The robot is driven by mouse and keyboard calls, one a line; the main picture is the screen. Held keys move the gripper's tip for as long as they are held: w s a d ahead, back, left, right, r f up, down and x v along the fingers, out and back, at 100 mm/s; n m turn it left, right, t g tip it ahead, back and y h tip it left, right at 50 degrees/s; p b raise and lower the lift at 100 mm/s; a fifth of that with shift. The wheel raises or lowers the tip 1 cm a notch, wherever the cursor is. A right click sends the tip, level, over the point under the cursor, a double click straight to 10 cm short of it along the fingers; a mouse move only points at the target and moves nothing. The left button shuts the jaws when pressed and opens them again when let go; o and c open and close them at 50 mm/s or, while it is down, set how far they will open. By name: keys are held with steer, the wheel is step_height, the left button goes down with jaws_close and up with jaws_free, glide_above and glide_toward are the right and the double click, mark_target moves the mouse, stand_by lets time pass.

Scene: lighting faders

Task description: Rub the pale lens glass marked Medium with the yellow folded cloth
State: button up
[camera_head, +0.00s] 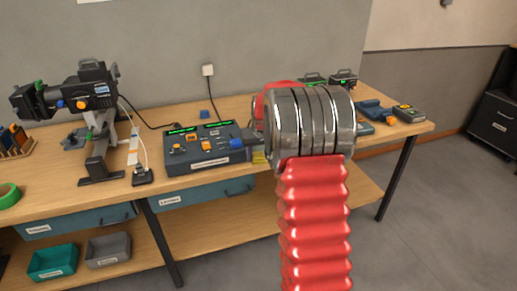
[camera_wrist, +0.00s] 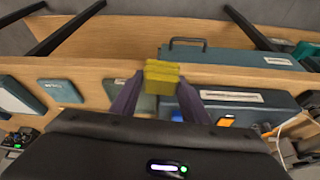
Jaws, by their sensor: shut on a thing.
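My gripper (camera_wrist: 162,88) is shut on the yellow folded cloth (camera_wrist: 162,74), which sits between its two dark fingertips in the wrist view. In the head view the cloth (camera_head: 259,157) shows as a small yellow patch at the table's front edge, just right of the fader console; my arm hides most of the gripper. Two flat blue-grey pieces, one squarish (camera_wrist: 61,91) and one larger (camera_wrist: 16,96), lie on the tabletop left of the cloth in the wrist view. No Medium mark is readable, so I cannot tell which thing is the lens glass.
The fader console (camera_head: 205,150) stands left of the gripper, with a stage lamp (camera_head: 85,95) farther left. A blue tray (camera_head: 372,108) and a dark device (camera_head: 408,114) lie right of my arm. Drawers (camera_head: 215,191) hang under the table (camera_head: 60,180).

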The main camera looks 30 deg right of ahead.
steer(key=s+a+f+n, duration=0.1)
steer(key=s+a+f, duration=0.2)
steer(key=a+f, duration=0.3)
steer(key=s+a+f+n+y, duration=0.1)
steer(key=s+a+f, duration=0.3)
steer(key=a, duration=1)
steer(key=s+a+f+n, duration=0.2)
steer(key=s+a+f, duration=0.1)
steer(key=a+f, duration=0.5)
steer(key=a, duration=0.2)
steer(key=shift+s+a+f+y, duration=0.25)
steer(key=shift+s+a+y, duration=0.05)
steer(key=shift+a, duration=0.05)
